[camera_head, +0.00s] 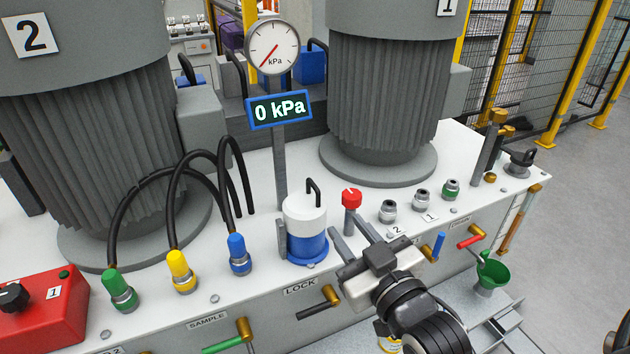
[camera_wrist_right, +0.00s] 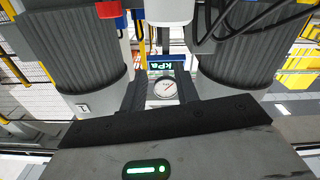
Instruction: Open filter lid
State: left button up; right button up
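The filter (camera_head: 306,245) is an upright canister with a blue lower part, standing on the white deck. Its white lid (camera_head: 305,208) is on top and carries a bent black handle (camera_head: 315,190). The lid appears seated on the body. My right gripper (camera_head: 348,232) is just to the right and front of the filter, near the red knob. Its two fingers are apart with nothing visible between them. In the right wrist view, which looks upside down, the white lid (camera_wrist_right: 168,10) shows at the top edge. My left gripper is not in view.
The red knob (camera_head: 351,198) stands right beside the filter. Black hoses with green, yellow and blue connectors (camera_head: 239,254) rise on the left. A gauge (camera_head: 272,46) and 0 kPa display (camera_head: 279,109) stand behind. A LOCK lever (camera_head: 318,303) is on the front face.

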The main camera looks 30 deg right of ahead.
aim_at(317, 190)
jog(key=w, duration=0.5)
jog(key=w+p, duration=0.1)
jog(key=w, duration=0.4)
jog(key=w+d, duration=0.1)
jog(key=w, duration=0.4)
jog(key=shift+w+f+p, duration=0.1)
jog(key=shift+f+p, duration=0.05)
jog(key=shift+p, duration=0.15)
grip_shut()
